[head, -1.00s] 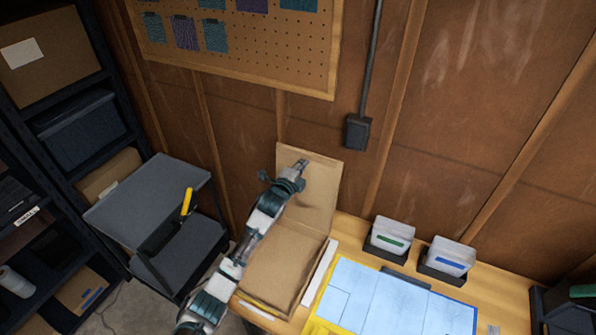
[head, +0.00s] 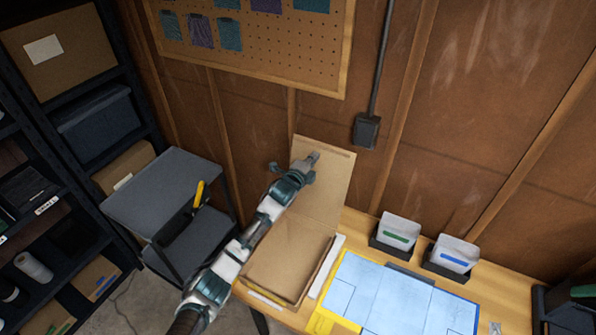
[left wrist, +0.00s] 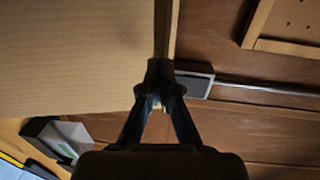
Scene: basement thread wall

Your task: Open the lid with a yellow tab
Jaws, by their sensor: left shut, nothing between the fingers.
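A cardboard box (head: 284,262) sits at the left end of the wooden workbench. Its lid (head: 325,185) stands up at the back, close to the wall, and the box is open. A yellow strip (head: 265,300) shows low at the box's front edge; I cannot tell if it is the tab. My left gripper (head: 313,158) is shut and empty at the lid's upper part. In the left wrist view its closed fingertips (left wrist: 160,72) are at the edge of the cardboard lid (left wrist: 75,55); touching or apart is unclear. My right gripper is out of view.
A blue-and-yellow mat (head: 392,300) lies right of the box. Two card holders (head: 397,234) (head: 452,257) stand behind it. A grey cart (head: 168,190) and dark shelves (head: 75,200) stand left. A switch box (head: 366,131) and pegboard (head: 262,45) are on the wall.

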